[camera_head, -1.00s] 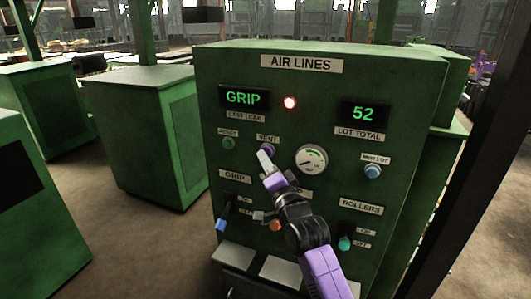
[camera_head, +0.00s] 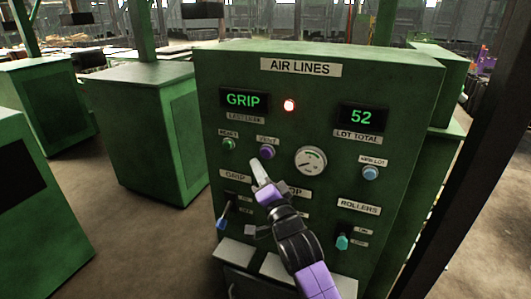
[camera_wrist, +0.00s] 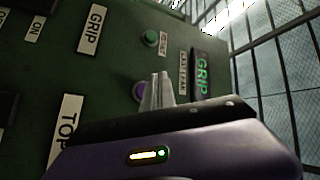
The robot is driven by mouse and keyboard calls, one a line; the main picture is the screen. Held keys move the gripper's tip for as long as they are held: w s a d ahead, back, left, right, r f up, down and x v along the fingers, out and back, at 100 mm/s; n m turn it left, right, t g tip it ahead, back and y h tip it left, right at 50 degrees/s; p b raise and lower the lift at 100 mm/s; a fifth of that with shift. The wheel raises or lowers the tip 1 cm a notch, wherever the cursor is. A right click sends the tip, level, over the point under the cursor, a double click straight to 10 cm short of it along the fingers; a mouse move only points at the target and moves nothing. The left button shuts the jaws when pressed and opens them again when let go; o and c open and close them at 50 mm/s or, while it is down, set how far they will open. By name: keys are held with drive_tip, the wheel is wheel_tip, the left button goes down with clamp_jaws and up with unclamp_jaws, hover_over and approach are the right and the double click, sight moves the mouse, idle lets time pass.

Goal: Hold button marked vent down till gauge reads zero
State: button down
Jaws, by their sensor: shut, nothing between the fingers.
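The purple vent button (camera_head: 267,152) is on the green AIR LINES panel, under its VENT label. In the wrist view the button (camera_wrist: 139,91) is partly hidden behind my fingers. My gripper (camera_head: 259,168) is shut and empty, its pale fingertips just below and left of the button in the head view, apart from it there. The fingers also show in the wrist view (camera_wrist: 159,90). The round white gauge (camera_head: 310,160) is right of the button. Its dark needle points toward the lower left; the scale is too small to read.
The green reset button (camera_head: 229,144) is left of vent, and the blue new-lot button (camera_head: 370,173) is at the right. A red lamp (camera_head: 289,104) is lit. Blue (camera_head: 222,223) and teal (camera_head: 342,242) levers stick out lower down. The displays read GRIP and 52.

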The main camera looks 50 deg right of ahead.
drive_tip(key=shift+s+a+f+b, duration=0.1)
drive_tip(key=shift+s+a+b, duration=0.1)
drive_tip(key=shift+a, duration=0.2)
drive_tip(key=shift+s+a+f+b, duration=0.1)
drive_tip(key=shift+a+b, duration=0.1)
drive_tip(key=shift+a, duration=0.15)
drive_tip(key=s+a+f+n+g+y, duration=0.1)
drive_tip(key=s+a+f+n+y, duration=0.2)
drive_tip(key=s+a, duration=0.4)
drive_tip(key=s+a+f+n+g+y, duration=0.1)
drive_tip(key=s+a+f+n+y, duration=0.2)
drive_tip(key=s, duration=1.5)
drive_tip(key=s+a+f+n+g+y, duration=0.1)
drive_tip(key=s+a+f+n+y, duration=0.2)
drive_tip(key=s+a+f+n, duration=0.4)
drive_tip(key=s+a+n, duration=0.3)
drive_tip(key=s+a, duration=0.3)
drive_tip(key=shift+s+a+f+n+g, duration=0.2)
drive_tip(key=shift+s+f+n+g, duration=0.1)
drive_tip(key=shift+f+n+g, duration=0.1)
